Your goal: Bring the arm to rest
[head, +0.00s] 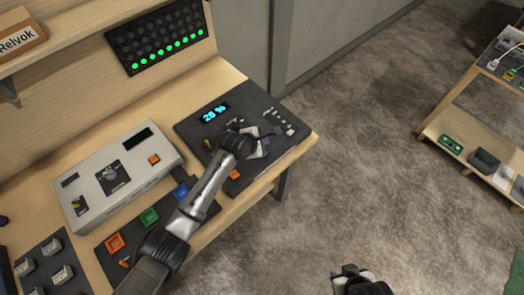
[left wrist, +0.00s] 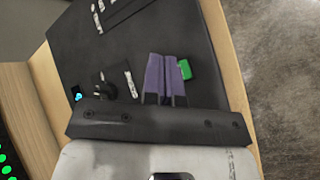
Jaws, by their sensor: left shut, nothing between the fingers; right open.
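My left arm reaches across the wooden bench from the lower left in the head view. My left gripper (head: 264,135) is over the right part of a dark console panel (head: 190,130) and partly hidden by my wrist. In the left wrist view the purple fingers of my left gripper (left wrist: 166,70) are together with nothing between them. A green button (left wrist: 184,69) shows right beside the fingertips; I cannot tell whether they touch it. My right gripper (head: 348,272) is open and empty above the floor at the bottom edge.
The panel has a lit blue display (head: 215,114), sliders (head: 284,121) and an orange button (head: 235,174). A grey control box (head: 115,178) stands to its left. A green-lit LED board (head: 157,41) is at the back. A shelf (head: 465,135) stands right, with open floor between.

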